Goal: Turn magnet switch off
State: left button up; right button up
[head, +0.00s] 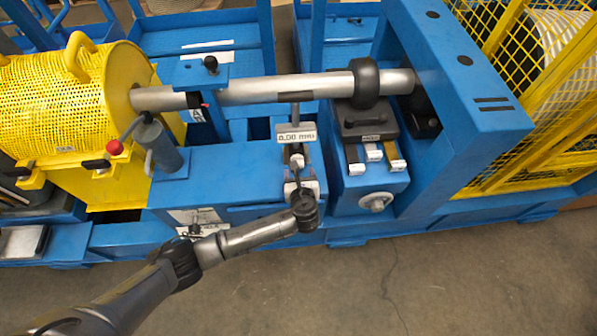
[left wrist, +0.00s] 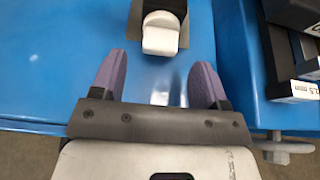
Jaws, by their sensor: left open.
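A dial gauge with a display reading "0,00 mm" (head: 296,137) stands on the blue machine bed under the grey shaft. Below it a small pale switch-like part, which I take for the magnet switch (left wrist: 161,34), sits on a dark base; in the left wrist view it is at the top centre. My left gripper (left wrist: 157,84) is open, with its two purple fingers apart and nothing between them. The pale part lies just beyond the fingertips, roughly centred between them. In the head view my left gripper (head: 301,187) hangs just in front of the gauge stand, partly hiding its lower part.
The grey shaft (head: 250,91) runs above the gauge. A block with labelled shims (head: 372,152) and a round knob (head: 376,202) stands to the right. A red-knobbed lever (head: 115,147) and yellow mesh guard (head: 55,105) are at the left. The floor in front is clear.

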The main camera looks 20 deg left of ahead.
pick_arm(q)
jog(key=shift+b+x, duration=0.4)
jog(key=shift+x, duration=1)
jog(key=c, duration=0.9)
jog(key=shift+r+p, duration=0.2)
jog(key=shift+p, duration=0.25)
jog(key=shift+f+n+t, duration=0.15)
jog(key=shift+n+t, duration=0.15)
jog(key=shift+n, duration=0.2)
jog(key=o, duration=0.9)
